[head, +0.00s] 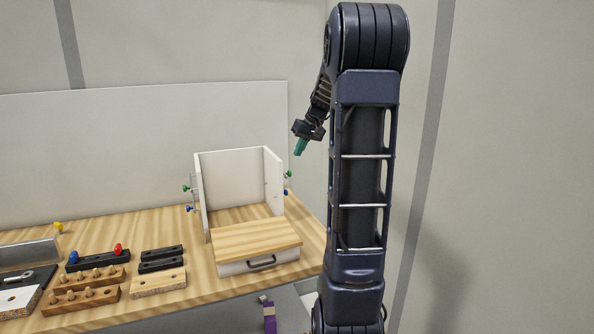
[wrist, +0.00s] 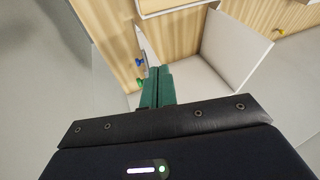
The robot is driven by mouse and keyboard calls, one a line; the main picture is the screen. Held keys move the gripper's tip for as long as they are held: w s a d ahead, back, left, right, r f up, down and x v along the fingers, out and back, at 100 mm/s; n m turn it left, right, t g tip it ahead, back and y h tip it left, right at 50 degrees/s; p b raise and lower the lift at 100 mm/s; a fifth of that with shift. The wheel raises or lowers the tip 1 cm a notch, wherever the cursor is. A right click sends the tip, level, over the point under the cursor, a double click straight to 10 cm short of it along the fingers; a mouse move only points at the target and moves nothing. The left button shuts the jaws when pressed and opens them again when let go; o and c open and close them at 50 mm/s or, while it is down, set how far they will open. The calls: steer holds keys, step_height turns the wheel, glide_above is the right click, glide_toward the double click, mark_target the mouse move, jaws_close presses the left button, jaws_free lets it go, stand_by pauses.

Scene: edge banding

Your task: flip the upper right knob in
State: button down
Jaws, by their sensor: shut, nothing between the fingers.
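The white open box (head: 233,178) stands on the wooden workbench, with a knob pair on each outer side. The upper right knob is green (head: 287,174) and sticks out from the right wall; a blue knob (head: 286,195) sits below it. In the wrist view the green knob (wrist: 140,83) and the blue knob (wrist: 139,62) lie just left of my fingers. My gripper (head: 300,149) has green fingers, shut and empty, and hangs above and slightly right of the green knob, apart from it in the head view. The fingers partly hide the box wall in the wrist view (wrist: 157,73).
A wooden-topped drawer with a dark handle (head: 261,263) is at the box's front. Left on the bench are black blocks (head: 161,253), wooden peg racks (head: 82,299) and a rack with red and blue knobs (head: 97,260). Bare wall lies right of the bench.

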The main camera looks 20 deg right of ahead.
steer(key=w+d+f+y, duration=0.1)
steer(key=w+d+f, duration=0.1)
steer(key=w+d, duration=0.4)
steer(key=w+d+f+t, duration=0.1)
steer(key=w+d+f, duration=0.2)
steer(key=w+d, duration=0.4)
steer(key=shift+d+f+y, duration=0.35)
steer(key=shift+d+y, duration=0.05)
steer(key=shift+d, duration=0.15)
steer(key=w+a+f, duration=0.3)
steer(key=a+f, duration=0.5)
steer(key=shift+w+a+f, duration=0.2)
steer(key=shift+w+a, duration=0.1)
steer(key=shift+w, duration=0.05)
steer(key=shift+a, duration=1.25)
